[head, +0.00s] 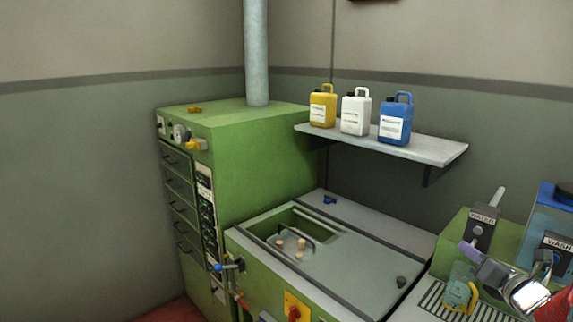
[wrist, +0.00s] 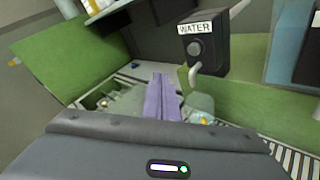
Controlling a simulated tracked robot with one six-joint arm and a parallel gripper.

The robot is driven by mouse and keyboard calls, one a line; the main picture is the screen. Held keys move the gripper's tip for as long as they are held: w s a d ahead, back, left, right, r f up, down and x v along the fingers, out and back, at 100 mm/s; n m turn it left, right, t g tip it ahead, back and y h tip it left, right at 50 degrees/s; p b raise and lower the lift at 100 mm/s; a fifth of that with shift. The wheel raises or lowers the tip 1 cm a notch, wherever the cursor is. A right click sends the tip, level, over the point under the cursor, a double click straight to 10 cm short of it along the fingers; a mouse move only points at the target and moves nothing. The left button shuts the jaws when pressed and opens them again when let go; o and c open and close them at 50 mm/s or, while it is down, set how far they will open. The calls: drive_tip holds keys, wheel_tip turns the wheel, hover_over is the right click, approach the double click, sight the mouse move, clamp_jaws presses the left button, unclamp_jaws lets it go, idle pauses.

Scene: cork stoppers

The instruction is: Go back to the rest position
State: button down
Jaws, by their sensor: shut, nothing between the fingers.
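My gripper (head: 470,251) is at the lower right in the head view, raised in front of the box marked WATER. Its purple fingers (wrist: 162,98) lie together in the wrist view, shut with nothing between them. A clear jar (head: 460,284) with a yellow handle stands on the slatted drain just below the fingers; it also shows right of them in the wrist view (wrist: 201,108). Several small pale stoppers (head: 302,244) sit around the open well of the green bench (head: 262,268), well left of my gripper.
The WATER box (head: 482,228) and a blue WASH unit (head: 552,225) stand close to my gripper. A wall shelf (head: 440,150) holds yellow (head: 322,108), white (head: 355,114) and blue (head: 395,121) canisters. A tall green cabinet (head: 260,150) stands left. The bench top's middle is mostly clear.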

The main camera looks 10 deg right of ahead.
drive_tip(key=s+a+f+n+g+y, duration=0.2)
drive_tip(key=s+a+f+n+g, duration=0.1)
drive_tip(key=a+n, duration=0.45)
drive_tip(key=s+a+f+n+g+y, duration=0.2)
drive_tip(key=s+a+f+n+g, duration=0.15)
drive_tip(key=a+n, duration=0.4)
drive_tip(key=s+a+f+n+g+y, duration=0.2)
drive_tip(key=s+a+f+n+g, duration=0.15)
drive_tip(key=a+n, duration=0.45)
drive_tip(key=s+a+r+n+h, duration=0.2)
drive_tip(key=s+a+n, duration=0.4)
drive_tip(key=n, duration=0.3)
drive_tip(key=s+a+r+n+h, duration=0.2)
drive_tip(key=s+a+r+n, duration=0.3)
drive_tip(key=n, duration=0.5)
drive_tip(key=shift+s+a+r+n, duration=0.2)
drive_tip(key=shift+s+a+n, duration=0.1)
drive_tip(key=shift+s+a, duration=0.4)
